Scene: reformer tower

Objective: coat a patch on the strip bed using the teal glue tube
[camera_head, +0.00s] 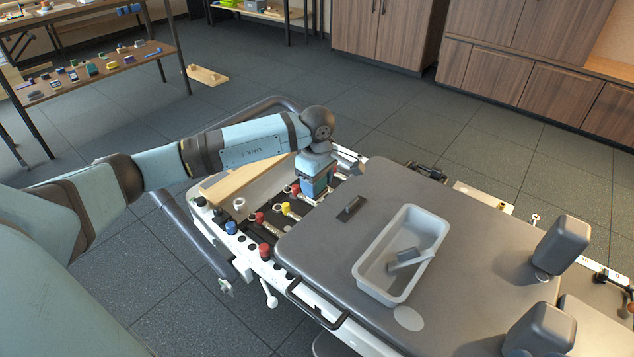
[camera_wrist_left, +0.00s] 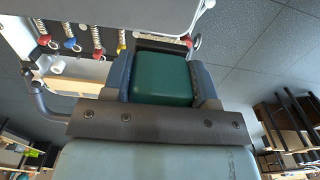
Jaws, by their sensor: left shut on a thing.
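My left gripper (camera_head: 316,188) reaches over the spring end of the reformer, pointing down. In the left wrist view it is shut on a teal block-like body (camera_wrist_left: 163,80), which sits between the two fingers and looks like the teal glue tube. In the head view only a little of the teal body shows between the fingers. Its lower end and any nozzle are hidden. I cannot tell whether it touches anything below. I cannot clearly pick out the strip bed or a glue patch. My right gripper is not in view.
A light grey tray (camera_head: 437,222) with a grey block-shaped tool (camera_head: 405,258) in it stands on the dark carriage pad (camera_head: 330,240). Springs with red, blue and yellow ends lie below my gripper. Two shoulder rests (camera_head: 562,245) rise at the right. A shelf (camera_head: 100,68) stands back left.

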